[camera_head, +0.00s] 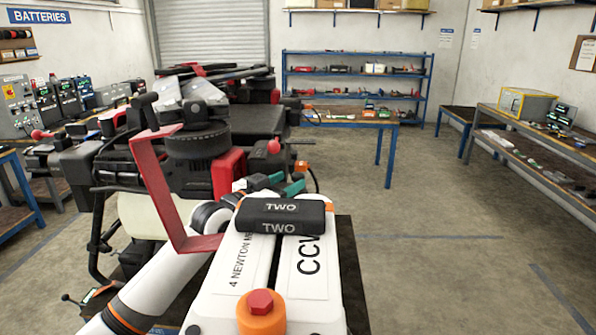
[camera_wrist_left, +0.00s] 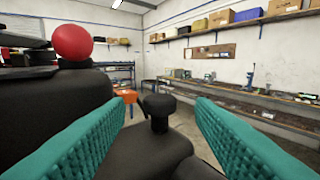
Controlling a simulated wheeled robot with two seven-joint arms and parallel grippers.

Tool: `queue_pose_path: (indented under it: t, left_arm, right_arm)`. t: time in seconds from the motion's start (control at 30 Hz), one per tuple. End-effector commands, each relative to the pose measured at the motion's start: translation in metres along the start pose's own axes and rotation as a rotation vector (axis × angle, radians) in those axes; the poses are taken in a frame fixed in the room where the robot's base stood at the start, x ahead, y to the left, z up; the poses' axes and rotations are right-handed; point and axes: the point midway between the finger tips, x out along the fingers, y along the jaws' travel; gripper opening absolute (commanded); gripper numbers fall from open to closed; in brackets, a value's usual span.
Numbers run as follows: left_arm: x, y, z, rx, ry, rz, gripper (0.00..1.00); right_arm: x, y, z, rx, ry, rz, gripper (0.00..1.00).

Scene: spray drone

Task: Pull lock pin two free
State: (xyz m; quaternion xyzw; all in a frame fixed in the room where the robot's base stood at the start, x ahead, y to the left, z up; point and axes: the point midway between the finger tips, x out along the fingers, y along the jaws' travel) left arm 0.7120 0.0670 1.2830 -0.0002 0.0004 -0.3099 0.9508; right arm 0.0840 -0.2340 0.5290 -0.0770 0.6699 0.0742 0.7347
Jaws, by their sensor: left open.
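My left gripper (camera_head: 281,184) has teal fingers and is open and empty beside the drone (camera_head: 190,165). In the left wrist view, a black round-headed knob on a short stem (camera_wrist_left: 160,104) stands in the gap between the two open fingers, apart from both. A red ball knob (camera_wrist_left: 72,42) sits up and to the left there. A red ball knob (camera_head: 273,146) also shows in the head view, just beyond the fingers. I cannot tell for sure which is lock pin two. My right gripper is out of view.
A red bracket (camera_head: 150,185) stands left of the gripper. The floor to the right (camera_head: 430,250) is clear.

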Motion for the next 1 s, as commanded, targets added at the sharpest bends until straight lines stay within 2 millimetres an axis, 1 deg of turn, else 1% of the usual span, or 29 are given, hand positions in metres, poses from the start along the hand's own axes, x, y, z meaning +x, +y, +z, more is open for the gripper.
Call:
queue_pose_path:
  t: [0.03,0.1,0.2,0.3,0.43,0.67,0.7,0.77,0.9,1.0]
  left_arm:
    - [0.01,0.0,0.003,-0.003,0.0,0.0,0.49]
    - [0.021,0.0,0.003,0.0,0.0,0.001,0.49]
    - [0.033,0.0,0.002,-0.001,0.0,0.0,0.49]
    - [0.041,0.0,0.0,-0.001,0.001,0.0,0.49]
    - [0.046,0.001,0.0,0.001,-0.001,0.002,0.49]
    - [0.046,0.0,-0.001,0.001,-0.001,0.001,0.49]
    - [0.046,0.0,-0.001,0.001,-0.001,0.001,0.48]
    - [0.046,0.0,-0.001,0.001,-0.001,0.001,0.38]
    - [0.046,0.001,-0.001,0.001,0.0,0.002,0.15]
    - [0.046,0.001,-0.001,0.001,0.0,0.002,0.0]
  right_arm:
    - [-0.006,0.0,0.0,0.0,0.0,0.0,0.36]
    - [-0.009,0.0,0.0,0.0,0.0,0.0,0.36]
    - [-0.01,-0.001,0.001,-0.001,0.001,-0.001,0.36]
    - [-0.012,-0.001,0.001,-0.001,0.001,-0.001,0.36]
    - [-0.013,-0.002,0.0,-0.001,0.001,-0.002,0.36]
    - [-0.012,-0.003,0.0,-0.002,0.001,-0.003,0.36]
    - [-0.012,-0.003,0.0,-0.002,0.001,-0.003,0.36]
    - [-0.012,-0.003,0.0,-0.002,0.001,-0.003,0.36]
    - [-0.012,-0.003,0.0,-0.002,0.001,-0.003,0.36]
    - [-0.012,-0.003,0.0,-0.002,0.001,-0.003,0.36]
